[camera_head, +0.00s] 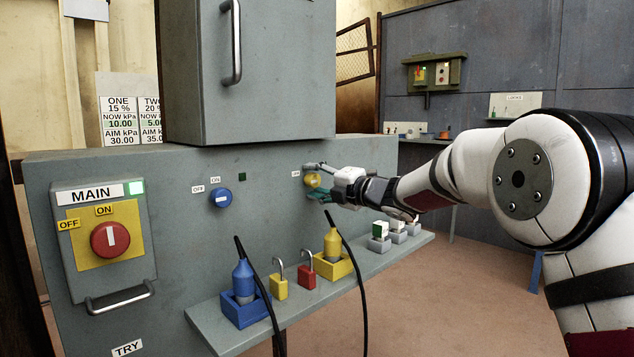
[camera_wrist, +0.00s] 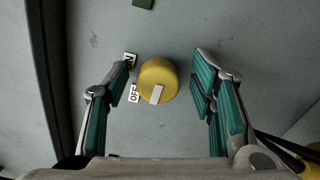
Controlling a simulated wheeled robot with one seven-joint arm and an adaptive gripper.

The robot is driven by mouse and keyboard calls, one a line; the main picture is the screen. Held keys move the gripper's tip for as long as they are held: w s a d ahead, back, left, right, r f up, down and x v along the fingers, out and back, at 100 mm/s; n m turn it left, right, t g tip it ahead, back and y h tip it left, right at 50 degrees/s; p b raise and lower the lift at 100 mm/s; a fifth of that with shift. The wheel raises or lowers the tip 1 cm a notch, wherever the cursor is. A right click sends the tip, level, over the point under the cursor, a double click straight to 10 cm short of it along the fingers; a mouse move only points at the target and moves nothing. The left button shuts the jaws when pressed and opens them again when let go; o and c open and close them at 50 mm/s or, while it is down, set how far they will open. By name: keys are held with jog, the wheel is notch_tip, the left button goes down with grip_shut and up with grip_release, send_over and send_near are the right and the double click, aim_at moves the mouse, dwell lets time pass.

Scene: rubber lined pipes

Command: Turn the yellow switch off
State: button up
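The yellow switch (camera_wrist: 158,80) is a round knob on the grey panel, with a white mark near its lower edge in the wrist view. Its OFF label (camera_wrist: 134,93) and ON label (camera_wrist: 130,60) are to its left there. In the head view the yellow switch (camera_head: 312,180) is partly covered by my gripper (camera_head: 318,182). My gripper (camera_wrist: 164,68) is open, with teal-padded fingers on either side of the knob. The left finger is close to the knob; the right finger is clearly apart from it. I cannot tell whether the left one touches.
A blue switch (camera_head: 220,197) and a red MAIN switch (camera_head: 110,239) are further left on the panel. A shelf (camera_head: 381,259) below carries blue and yellow plug holders, padlocks and small boxes. Black cables hang over its front. A grey cabinet (camera_head: 275,100) stands above.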

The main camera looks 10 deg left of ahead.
jog(key=v, duration=1.2)
